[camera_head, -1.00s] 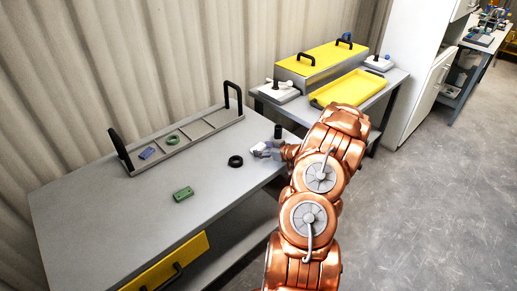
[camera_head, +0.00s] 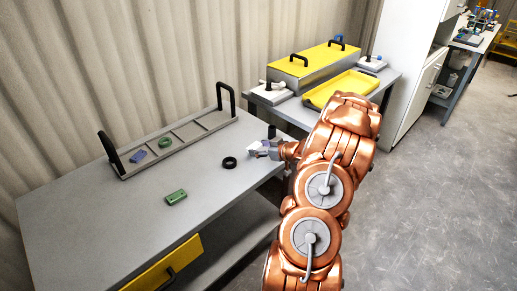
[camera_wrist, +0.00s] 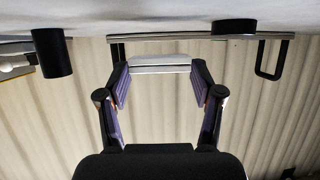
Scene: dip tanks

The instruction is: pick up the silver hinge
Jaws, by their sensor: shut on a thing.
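My gripper (camera_head: 264,149) is over the right end of the grey workbench (camera_head: 95,225), beside a small black cylinder. In the wrist view my gripper (camera_wrist: 160,85) has its fingertips closed on the two ends of a flat silver piece, the silver hinge (camera_wrist: 160,62). In the head view the hinge is small and partly covered by the fingers. I cannot tell how far it is off the bench top.
The black cylinder (camera_head: 271,132) and a black ring (camera_head: 229,163) are close to my gripper. A handled rack (camera_head: 180,146) holds a blue block (camera_head: 138,157) and a green ring (camera_head: 165,143). A green block (camera_head: 176,197) lies in front. A yellow tray (camera_head: 345,89) is on the bench behind.

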